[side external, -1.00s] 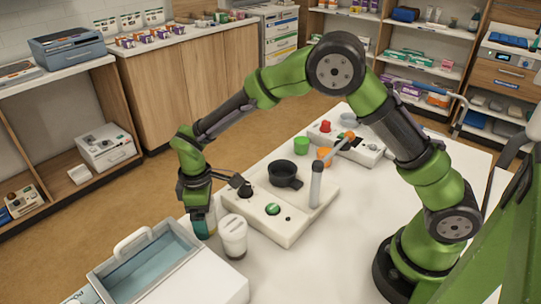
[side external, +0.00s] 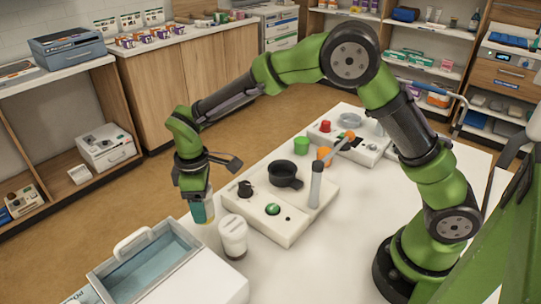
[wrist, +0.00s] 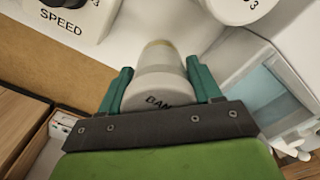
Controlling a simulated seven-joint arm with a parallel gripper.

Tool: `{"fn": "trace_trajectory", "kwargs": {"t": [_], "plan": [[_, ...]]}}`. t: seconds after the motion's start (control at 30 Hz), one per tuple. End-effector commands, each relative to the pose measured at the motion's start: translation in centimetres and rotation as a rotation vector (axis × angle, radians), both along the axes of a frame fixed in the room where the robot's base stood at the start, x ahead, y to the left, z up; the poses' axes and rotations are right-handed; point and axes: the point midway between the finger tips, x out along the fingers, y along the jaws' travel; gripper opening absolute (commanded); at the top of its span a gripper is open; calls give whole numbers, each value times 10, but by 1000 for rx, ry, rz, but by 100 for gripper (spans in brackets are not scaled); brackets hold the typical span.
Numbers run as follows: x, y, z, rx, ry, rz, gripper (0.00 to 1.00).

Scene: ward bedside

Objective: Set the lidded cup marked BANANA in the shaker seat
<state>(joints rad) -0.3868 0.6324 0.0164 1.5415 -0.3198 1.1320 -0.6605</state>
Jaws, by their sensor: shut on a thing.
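The lidded cup (wrist: 160,85) shows the letters BAN in the wrist view, the rest hidden by my gripper. My gripper (wrist: 160,88) is shut on it, with a teal finger on each side. In the side view my gripper (side external: 201,208) holds the cup near the table's left edge, beside the shaker's left end. The shaker (side external: 258,226) is a white base with a black knob, a green button and a grey post. A black round holder with a handle (side external: 285,174), apparently the seat, sits on it and looks empty.
Another white lidded cup (side external: 233,238) stands just right of my gripper, close to the shaker. An open bin with a handle (side external: 183,232) is at the front left. A green cup (side external: 301,145), orange items and a second device (side external: 365,150) are behind the shaker.

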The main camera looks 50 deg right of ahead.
Motion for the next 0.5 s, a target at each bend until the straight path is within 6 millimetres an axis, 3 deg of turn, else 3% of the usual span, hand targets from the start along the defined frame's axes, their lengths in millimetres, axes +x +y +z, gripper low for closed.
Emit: {"fn": "trace_trajectory", "kwargs": {"t": [0.1,0.33,0.43,0.5], "plan": [[1,0,26,2,-5,0,24],[4,-9,58,2,-6,-22,24],[11,-33,69,5,-17,-73,24],[14,-60,76,7,-21,-128,24]]}}
